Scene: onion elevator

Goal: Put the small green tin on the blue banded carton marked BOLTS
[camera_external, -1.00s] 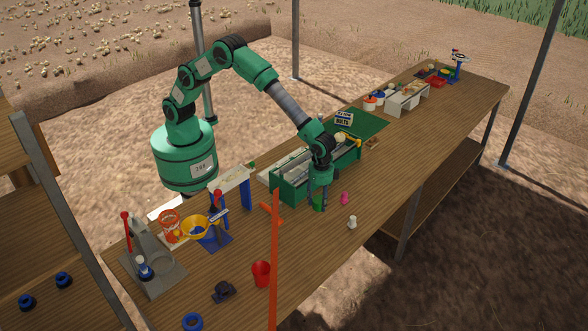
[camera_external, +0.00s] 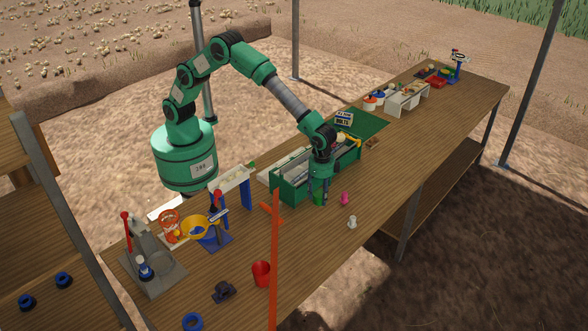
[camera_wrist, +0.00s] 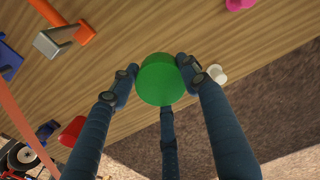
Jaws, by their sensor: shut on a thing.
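The small green tin (camera_external: 319,199) is between the fingers of my gripper (camera_external: 319,196), in front of the green open box. In the wrist view the round green tin (camera_wrist: 160,82) sits between the fingertips of my gripper (camera_wrist: 157,75), which are shut on its sides. It appears at or just above the bench top; the gap is too small to judge. The carton marked BOLTS (camera_external: 344,119) stands on a green mat (camera_external: 368,124) behind the green box, its label facing the camera. Its lower part is partly hidden.
The long green box (camera_external: 290,187) with upright contents stands beside my gripper, between it and the carton. A pink piece (camera_external: 344,198) and a white piece (camera_external: 352,222) stand to the right. An orange post (camera_external: 274,260) rises in front. The right bench front is clear.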

